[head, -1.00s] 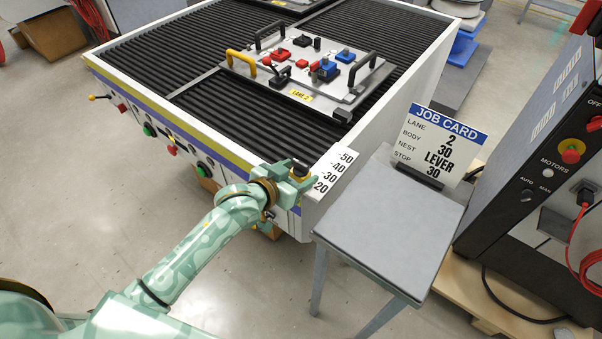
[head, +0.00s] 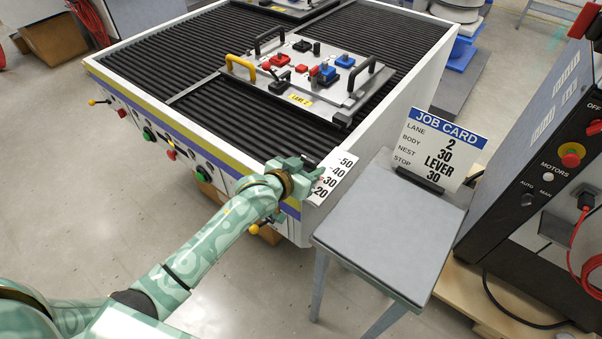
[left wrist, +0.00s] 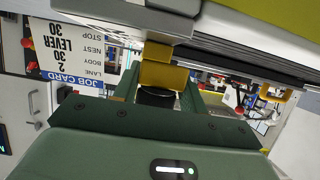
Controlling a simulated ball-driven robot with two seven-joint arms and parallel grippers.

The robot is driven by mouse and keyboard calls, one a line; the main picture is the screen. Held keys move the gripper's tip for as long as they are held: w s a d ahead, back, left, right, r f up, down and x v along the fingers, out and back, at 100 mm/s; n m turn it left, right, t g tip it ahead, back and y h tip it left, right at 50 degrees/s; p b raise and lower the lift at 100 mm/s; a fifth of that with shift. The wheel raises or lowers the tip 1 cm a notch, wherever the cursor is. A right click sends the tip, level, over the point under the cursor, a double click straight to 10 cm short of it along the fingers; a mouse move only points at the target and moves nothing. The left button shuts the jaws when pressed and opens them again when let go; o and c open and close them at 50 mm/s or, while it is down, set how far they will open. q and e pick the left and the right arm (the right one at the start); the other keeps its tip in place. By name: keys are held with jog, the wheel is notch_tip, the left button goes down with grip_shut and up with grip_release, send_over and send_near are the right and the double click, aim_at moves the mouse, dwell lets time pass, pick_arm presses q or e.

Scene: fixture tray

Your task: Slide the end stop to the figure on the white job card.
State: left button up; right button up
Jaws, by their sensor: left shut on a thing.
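The white job card (head: 437,148) stands on the grey side table and reads lane 2, body 30, nest lever, stop 30. It also shows upside down in the left wrist view (left wrist: 82,50). A white scale (head: 331,179) marked 20 to 50 lies at the near right corner of the roller table. My left gripper (head: 306,170) is beside this scale and mostly hides the end stop in the head view. In the left wrist view its green fingers are shut around the black knob (left wrist: 157,97) of the yellow end stop (left wrist: 163,73). I cannot read its exact setting.
A fixture tray (head: 338,94) with handles and red, blue and black blocks sits on the roller table (head: 245,110). The grey side table (head: 385,235) stands close on the right. A black control cabinet (head: 545,170) is further right.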

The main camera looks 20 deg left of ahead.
pick_arm(q)
jog(key=shift+w+d, duration=0.2)
jog(key=shift+w, duration=0.25)
jog(key=shift+s, duration=0.1)
jog(key=o, duration=1.4)
jog(key=shift+s+a+r, duration=0.25)
jog(key=shift+s, duration=0.15)
jog(key=p+v, duration=0.5)
jog(key=v, duration=1)
jog(key=shift+s, duration=0.15)
jog(key=shift+r, duration=0.1)
